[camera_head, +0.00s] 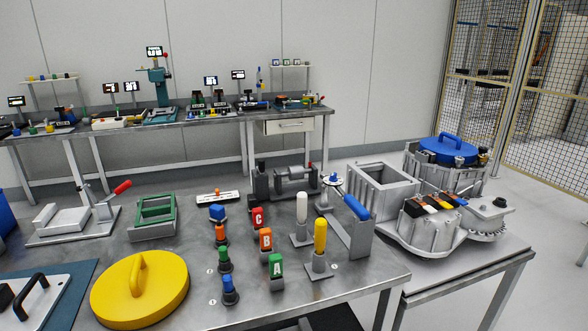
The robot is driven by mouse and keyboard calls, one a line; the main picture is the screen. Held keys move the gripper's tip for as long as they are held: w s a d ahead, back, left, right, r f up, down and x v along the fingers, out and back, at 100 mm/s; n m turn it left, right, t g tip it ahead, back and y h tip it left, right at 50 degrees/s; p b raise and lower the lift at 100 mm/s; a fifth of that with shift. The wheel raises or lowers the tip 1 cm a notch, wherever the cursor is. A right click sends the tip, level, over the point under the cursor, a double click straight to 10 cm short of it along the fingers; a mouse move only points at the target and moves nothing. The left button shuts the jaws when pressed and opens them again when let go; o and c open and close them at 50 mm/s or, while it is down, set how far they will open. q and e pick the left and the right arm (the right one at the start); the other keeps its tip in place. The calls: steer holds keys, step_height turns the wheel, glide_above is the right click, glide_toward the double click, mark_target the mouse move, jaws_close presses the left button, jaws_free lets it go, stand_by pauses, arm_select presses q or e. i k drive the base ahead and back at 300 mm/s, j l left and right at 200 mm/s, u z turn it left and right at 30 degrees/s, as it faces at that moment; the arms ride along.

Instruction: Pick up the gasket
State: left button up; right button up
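I cannot pick out a gasket with certainty in the head view. A green rectangular frame (154,215) sits on a grey block at the left middle of the near steel table. A large yellow disc (140,289) with an arched handle lies flat at the front left. A grey stator-like housing (432,235) with toothed edges stands at the right. A blue round lid (449,151) with a handle sits on a grey housing behind it. Neither of my grippers is in view.
Blocks marked A (276,266), B (266,239) and C (257,218) stand mid-table among small coloured knobs. A white-handled tool (302,213) and a yellow-handled tool (320,240) stand upright beside them. A red-handled clamp (122,187) is at left. The front right corner looks clear.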

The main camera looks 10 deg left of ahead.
mark_target(167, 208)
steer(key=u, duration=1.25)
steer(key=z, duration=1.65)
steer(key=u, duration=1.65)
